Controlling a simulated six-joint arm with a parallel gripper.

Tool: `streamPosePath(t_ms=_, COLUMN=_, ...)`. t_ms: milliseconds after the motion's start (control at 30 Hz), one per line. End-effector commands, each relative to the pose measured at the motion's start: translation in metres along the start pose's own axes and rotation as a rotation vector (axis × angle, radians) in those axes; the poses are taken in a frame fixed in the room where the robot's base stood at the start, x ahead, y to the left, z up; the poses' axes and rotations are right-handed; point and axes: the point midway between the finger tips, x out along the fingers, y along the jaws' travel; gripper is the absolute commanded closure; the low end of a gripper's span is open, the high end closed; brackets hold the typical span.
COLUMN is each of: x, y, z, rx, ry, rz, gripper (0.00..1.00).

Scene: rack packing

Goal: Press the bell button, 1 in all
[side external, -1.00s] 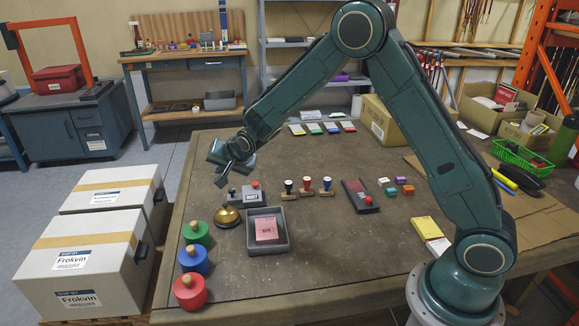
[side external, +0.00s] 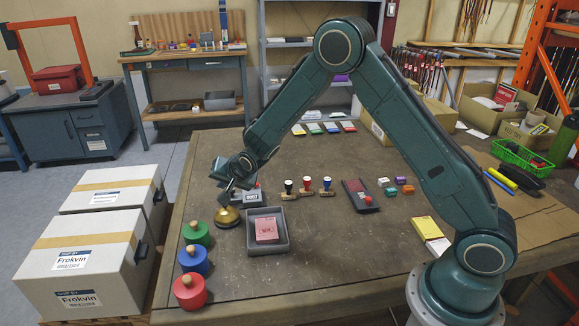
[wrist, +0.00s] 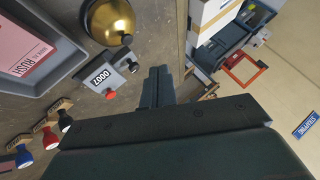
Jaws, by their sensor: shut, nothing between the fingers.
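The bell is a brass dome (side external: 228,218) on the table's left part, just left of the grey tray. In the wrist view the brass dome (wrist: 110,18) is at the top, with a small dark button (wrist: 127,39) on it. My gripper (side external: 226,197) is shut and empty, pointing down just above the bell in the side view. The gap between fingertips and bell is small, and I cannot tell whether they touch. In the wrist view the closed fingers (wrist: 158,76) are apart from the dome, below and right of it.
A grey counter box with a red knob (wrist: 108,80) stands close behind the bell. A grey tray (side external: 286,243) holding a pink pad is to its right. Green (side external: 197,233), blue (side external: 194,260) and red (side external: 190,292) knobbed discs line the left edge. Stamps (side external: 306,188) stand farther right.

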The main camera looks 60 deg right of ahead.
Motion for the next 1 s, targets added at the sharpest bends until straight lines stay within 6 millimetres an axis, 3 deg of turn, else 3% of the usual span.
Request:
streamPosePath(t_ms=400, x=0.025, y=0.018, z=0.018, rx=0.0, ry=0.0, rz=0.001, gripper=1.0)
streamPosePath(t_ms=1000, x=0.028, y=0.021, z=0.021, rx=0.001, ry=0.0, rz=0.001, gripper=1.0)
